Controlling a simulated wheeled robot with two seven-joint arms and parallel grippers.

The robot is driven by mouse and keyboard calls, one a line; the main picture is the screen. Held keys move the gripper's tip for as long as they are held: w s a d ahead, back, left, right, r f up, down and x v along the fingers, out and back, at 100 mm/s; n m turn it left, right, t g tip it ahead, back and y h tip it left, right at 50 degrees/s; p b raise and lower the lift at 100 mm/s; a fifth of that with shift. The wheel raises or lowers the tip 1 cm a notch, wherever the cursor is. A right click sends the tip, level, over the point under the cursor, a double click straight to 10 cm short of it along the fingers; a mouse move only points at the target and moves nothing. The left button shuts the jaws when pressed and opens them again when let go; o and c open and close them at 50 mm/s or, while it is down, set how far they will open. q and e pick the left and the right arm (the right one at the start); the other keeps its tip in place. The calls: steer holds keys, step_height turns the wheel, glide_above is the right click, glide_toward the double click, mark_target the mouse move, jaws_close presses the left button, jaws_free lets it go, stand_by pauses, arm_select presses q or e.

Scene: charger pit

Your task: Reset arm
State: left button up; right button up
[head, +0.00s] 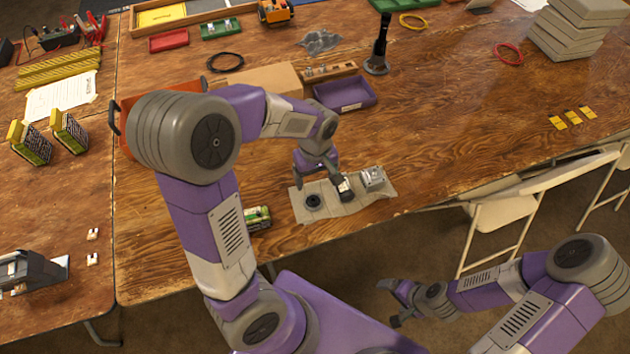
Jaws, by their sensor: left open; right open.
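My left gripper (322,179) hangs above the wooden table near its front edge, fingers pointing down, and is open. Below it lies a grey cloth (350,207) with a dark round part (313,201), a small pale item (345,188) and a silver metal block (372,178) on it. The pale item is close to one fingertip; I cannot tell whether they touch. My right gripper (396,303) is open and empty, off the table's front edge at the lower right, over the floor.
A green battery-like pack (257,218) sits beside my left arm. A purple tray (345,92), cardboard box (262,80) and black upright device (378,48) stand behind. Folding chairs (503,212) stand at the front right. The table's right middle (470,110) is clear.

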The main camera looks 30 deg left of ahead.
arm_select(q)
steer(key=shift+r, duration=0.3)
arm_select(e)
steer(key=shift+r, duration=0.1)
